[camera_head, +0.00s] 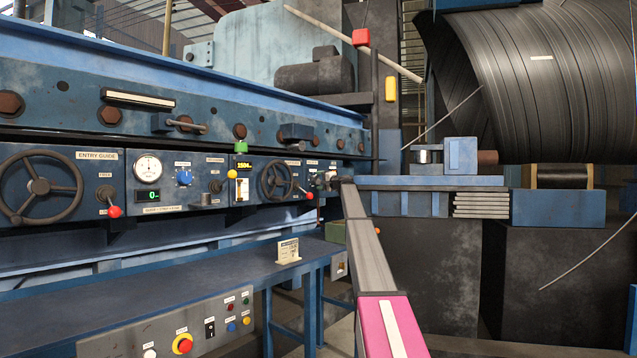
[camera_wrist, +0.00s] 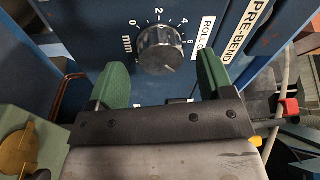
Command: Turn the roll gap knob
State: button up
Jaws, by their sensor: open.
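The roll gap knob (camera_wrist: 160,50) is a round, ridged silver-grey dial in the upper middle of the wrist view. A printed scale in mm, with 0, 2, 4 and 6 readable, runs around its top. The partly cut-off label "ROLL G" (camera_wrist: 205,37) is to its right. My gripper (camera_wrist: 162,66) is open, with one green finger on each side of the knob in the picture. I cannot tell whether either finger touches it. In the head view my arm reaches toward the far end of the panel, and the knob cannot be made out there.
A "PRE-BEND" label (camera_wrist: 257,22) is on the panel to the right. A yellow knob (camera_wrist: 17,152) shows at the lower left. In the head view, handwheels (camera_head: 40,187) and gauges line the blue panel. A bench (camera_head: 180,282) and a button box (camera_head: 170,325) stand below.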

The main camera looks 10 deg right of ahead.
jog(key=r+v, duration=0.1)
jog(key=v, duration=0.8)
jog(key=shift+f, duration=0.5)
jog(key=shift+s, duration=0.1)
